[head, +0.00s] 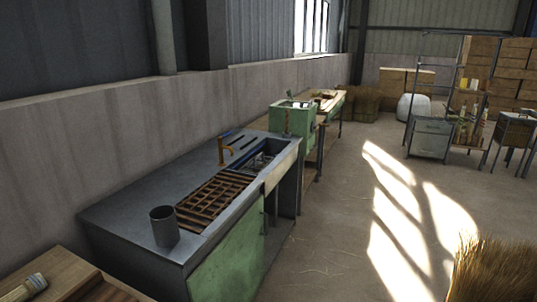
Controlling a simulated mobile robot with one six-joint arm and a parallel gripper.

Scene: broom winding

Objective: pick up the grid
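The grid (216,200), a brown lattice with square openings, lies flat on the grey metal top of the workbench (135,206). It sits between a dark cylindrical cup (164,227) on its near left and a basin (262,158) on its far right. My gripper is not in view, and nothing is touching the grid from above.
A brass tap (224,150) stands behind the grid. A wooden table with a brush (25,288) is at the near left. A green machine (293,117) stands beyond the bench. Straw bristles (495,272) fill the lower right. The floor right of the bench is mostly clear.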

